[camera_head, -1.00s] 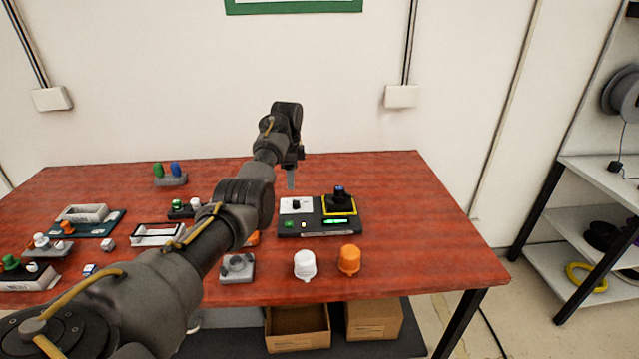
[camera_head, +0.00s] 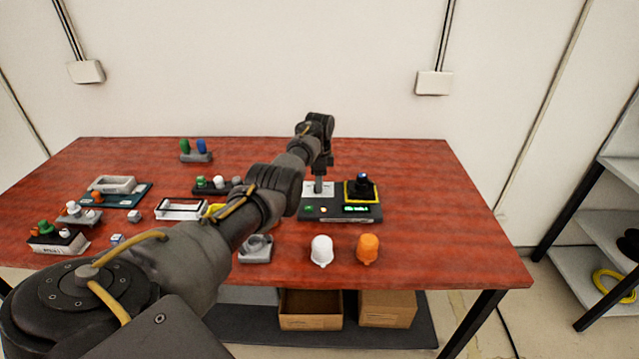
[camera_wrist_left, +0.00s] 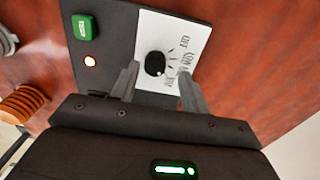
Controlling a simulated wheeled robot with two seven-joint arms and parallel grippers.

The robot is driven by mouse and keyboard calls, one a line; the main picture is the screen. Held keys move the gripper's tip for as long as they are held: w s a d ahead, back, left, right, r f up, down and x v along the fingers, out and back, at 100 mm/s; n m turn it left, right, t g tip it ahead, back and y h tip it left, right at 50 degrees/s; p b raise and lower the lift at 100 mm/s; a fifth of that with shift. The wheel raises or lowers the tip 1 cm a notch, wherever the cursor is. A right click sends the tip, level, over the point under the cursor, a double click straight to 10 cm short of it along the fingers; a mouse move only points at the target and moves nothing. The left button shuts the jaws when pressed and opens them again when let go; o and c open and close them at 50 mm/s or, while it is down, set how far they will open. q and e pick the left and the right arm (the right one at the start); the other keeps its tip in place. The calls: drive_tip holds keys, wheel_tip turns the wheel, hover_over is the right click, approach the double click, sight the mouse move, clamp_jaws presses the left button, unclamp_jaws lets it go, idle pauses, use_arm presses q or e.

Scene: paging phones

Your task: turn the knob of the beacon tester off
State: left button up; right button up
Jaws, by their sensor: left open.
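The beacon tester (camera_head: 340,213) is a dark panel on the red table, with a white plate (camera_head: 309,188) at its back left and a yellow-edged socket holding a black and blue piece (camera_head: 361,186) at its back right. In the left wrist view the black knob (camera_wrist_left: 155,64) sits on the white plate with printed marks around it. My left gripper (camera_wrist_left: 155,88) is open, its two fingers pointing at the plate on either side of the knob; contact is not clear. In the head view the gripper (camera_head: 319,186) hides the knob. My right gripper is not in view.
A green button (camera_wrist_left: 84,27) and a small lit lamp (camera_wrist_left: 91,61) sit beside the plate. A white dome (camera_head: 321,250) and an orange dome (camera_head: 367,249) stand in front of the tester. Several parts and trays lie to the left. The table's right side is clear.

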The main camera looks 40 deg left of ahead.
use_arm(q)
drive_tip(key=shift+s+a+f, duration=0.1)
drive_tip(key=shift+s+f, duration=0.1)
drive_tip(key=shift+s, duration=0.45)
drive_tip(key=shift+w+f, duration=0.25)
drive_tip(key=shift+c, duration=0.8)
drive_tip(key=shift+s+r, duration=0.1)
drive_tip(key=shift+s, duration=0.05)
drive_tip(key=c, duration=0.8)
drive_tip(key=shift+c, duration=0.2)
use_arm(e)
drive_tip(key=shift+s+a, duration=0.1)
